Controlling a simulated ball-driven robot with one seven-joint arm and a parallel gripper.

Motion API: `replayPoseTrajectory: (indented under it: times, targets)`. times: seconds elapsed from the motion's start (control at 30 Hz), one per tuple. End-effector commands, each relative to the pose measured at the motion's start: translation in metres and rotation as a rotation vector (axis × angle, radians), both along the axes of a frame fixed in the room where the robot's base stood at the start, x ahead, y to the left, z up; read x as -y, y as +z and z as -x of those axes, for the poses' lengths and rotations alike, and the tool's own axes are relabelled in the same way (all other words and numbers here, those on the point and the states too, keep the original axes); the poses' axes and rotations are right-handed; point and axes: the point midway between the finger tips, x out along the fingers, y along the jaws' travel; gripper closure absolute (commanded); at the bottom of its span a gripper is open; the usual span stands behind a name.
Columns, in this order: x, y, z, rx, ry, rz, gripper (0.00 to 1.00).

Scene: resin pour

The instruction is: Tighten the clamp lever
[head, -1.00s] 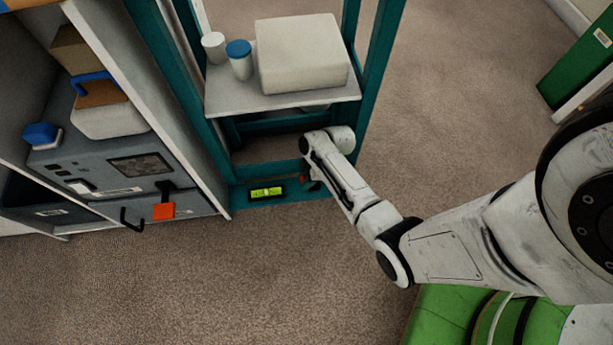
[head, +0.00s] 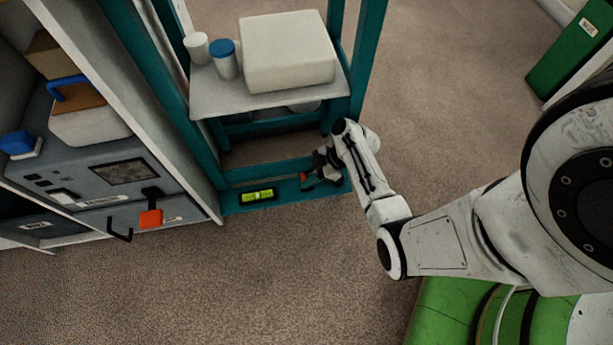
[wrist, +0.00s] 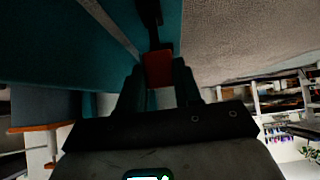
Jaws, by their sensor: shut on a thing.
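The clamp lever shows in the wrist view as a dark arm (wrist: 150,22) ending in a red grip (wrist: 158,68). My gripper (wrist: 159,82) is shut on the red grip, one finger on each side of it. In the head view the red grip (head: 305,177) is a small patch beside my gripper (head: 316,172), low on the teal frame (head: 290,189). The lever's pivot is not clear in either view, and my wrist hides part of the area.
A yellow-green level (head: 257,196) sits on the frame's lower rail. The carpet (head: 250,280) in front is clear.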

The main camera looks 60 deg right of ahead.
Motion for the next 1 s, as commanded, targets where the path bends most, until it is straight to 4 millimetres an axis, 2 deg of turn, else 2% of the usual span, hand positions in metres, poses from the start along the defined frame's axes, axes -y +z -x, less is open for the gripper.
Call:
replayPoseTrajectory:
  times: [0.1, 0.13, 0.37, 0.67, 0.77, 1.0]
  targets:
    - [0.001, -0.004, 0.004, -0.010, -0.005, 0.003, 1.00]
    - [0.001, -0.005, 0.004, -0.010, -0.005, 0.003, 0.63]
    - [0.000, -0.004, 0.003, -0.010, -0.003, 0.002, 0.41]
    - [0.001, 0.000, 0.002, -0.006, -0.001, 0.003, 0.40]
    - [0.005, 0.008, 0.007, -0.005, -0.004, 0.004, 0.40]
    - [0.025, 0.041, 0.032, -0.006, -0.006, 0.004, 0.40]
